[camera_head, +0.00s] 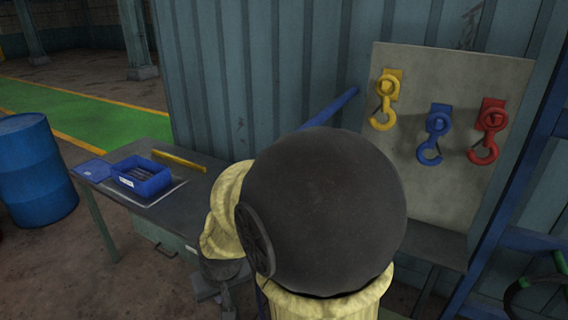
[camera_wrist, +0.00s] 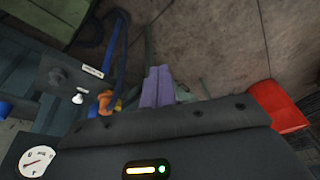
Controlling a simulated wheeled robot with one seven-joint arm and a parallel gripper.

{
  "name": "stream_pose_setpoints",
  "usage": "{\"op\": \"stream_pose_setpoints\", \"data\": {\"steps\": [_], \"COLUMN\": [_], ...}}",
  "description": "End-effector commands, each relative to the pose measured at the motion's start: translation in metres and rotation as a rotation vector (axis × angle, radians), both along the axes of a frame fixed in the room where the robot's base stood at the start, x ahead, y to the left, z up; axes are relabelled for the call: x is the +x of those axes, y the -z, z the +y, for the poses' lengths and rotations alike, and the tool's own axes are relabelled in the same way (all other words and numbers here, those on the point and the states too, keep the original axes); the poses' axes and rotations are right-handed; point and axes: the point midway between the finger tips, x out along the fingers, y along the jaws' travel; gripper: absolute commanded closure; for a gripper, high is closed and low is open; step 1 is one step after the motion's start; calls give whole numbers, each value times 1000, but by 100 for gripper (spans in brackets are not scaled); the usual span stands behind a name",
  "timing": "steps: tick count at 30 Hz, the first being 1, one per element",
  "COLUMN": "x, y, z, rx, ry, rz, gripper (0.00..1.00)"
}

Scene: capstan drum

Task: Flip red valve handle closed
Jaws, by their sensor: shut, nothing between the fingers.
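My gripper (camera_wrist: 158,72) shows in the wrist view with its two purple-grey fingers pressed together and nothing between them. A flat red piece (camera_wrist: 280,106), which looks like the red valve handle, is at the right of the wrist view, beside and to the right of the fingers. Its lower left part is hidden behind the dark gripper body, and I cannot tell whether they touch. The valve is not visible, so the handle's position, open or closed, cannot be told. In the head view my arm blocks the middle, and no red handle shows.
The wrist view shows a dark box with a small lever (camera_wrist: 79,96), a dial gauge (camera_wrist: 38,162) and an orange part (camera_wrist: 105,101). In the head view, a workbench (camera_head: 190,205) holds a blue bin (camera_head: 140,179). A hook board (camera_head: 425,75) stands right; a blue barrel (camera_head: 35,170) stands left.

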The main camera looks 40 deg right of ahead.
Motion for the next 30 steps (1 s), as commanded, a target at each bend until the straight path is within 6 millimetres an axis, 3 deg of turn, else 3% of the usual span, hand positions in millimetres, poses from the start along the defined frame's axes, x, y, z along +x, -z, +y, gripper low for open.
{"op": "stream_pose_setpoints", "data": {"steps": [3,9,15,18,22,30], "x": [34,76,83,79,75,74], "y": [-30,-93,-161,-187,-202,-204], "z": [-43,-137,-237,-272,-293,-294], "rx": [36,110,175,199,214,214], "ry": [188,515,795,887,938,942], "rz": [-67,-206,-359,-418,-456,-459], "gripper": [100,100,100,100,100,100]}}
